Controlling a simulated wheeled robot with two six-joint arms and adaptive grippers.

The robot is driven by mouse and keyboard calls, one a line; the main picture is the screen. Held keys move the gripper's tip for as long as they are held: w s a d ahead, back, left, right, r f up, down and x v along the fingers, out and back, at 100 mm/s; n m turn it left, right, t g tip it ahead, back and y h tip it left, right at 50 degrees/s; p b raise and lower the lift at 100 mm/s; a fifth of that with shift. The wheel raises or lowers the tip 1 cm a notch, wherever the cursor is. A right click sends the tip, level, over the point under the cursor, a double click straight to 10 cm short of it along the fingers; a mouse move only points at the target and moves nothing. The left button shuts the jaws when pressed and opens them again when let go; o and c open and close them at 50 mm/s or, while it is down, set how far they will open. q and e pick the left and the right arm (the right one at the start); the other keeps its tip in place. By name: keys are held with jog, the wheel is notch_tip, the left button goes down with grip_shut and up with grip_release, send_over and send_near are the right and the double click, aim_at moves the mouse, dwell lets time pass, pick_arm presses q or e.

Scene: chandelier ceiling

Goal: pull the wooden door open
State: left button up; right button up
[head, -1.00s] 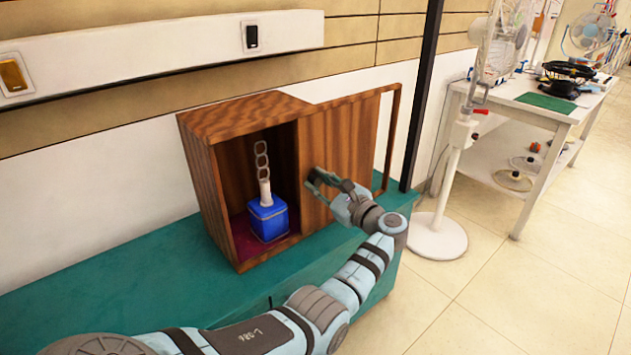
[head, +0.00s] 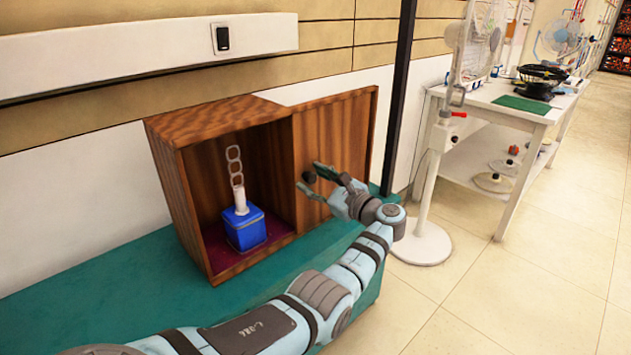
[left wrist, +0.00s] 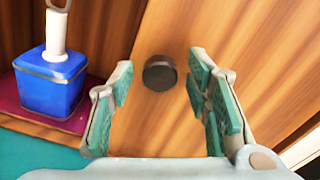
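The wooden door (head: 340,130) is a brown panel on the right of a wooden cabinet (head: 212,122). It reaches the right end of its frame, and the cabinet's left part stands open. A dark round knob (head: 309,177) sits on the door; it also shows in the left wrist view (left wrist: 160,73). My left gripper (head: 317,181) is in front of the knob. In the left wrist view its two green-padded fingers are spread, with the knob seen between them and a gap on both sides. My right gripper is not in view.
A blue block (head: 245,228) with a white post and chain links stands inside the cabinet. The cabinet rests on a green-topped bench (head: 110,285). A black post (head: 400,100), a white fan stand (head: 422,243) and a white table (head: 530,112) are to the right.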

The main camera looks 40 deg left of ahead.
pick_arm(q)
jog(key=s+d, duration=0.1)
jog(key=d, duration=1.1)
jog(key=shift+s, duration=0.3)
jog(key=shift+a+r, duration=0.1)
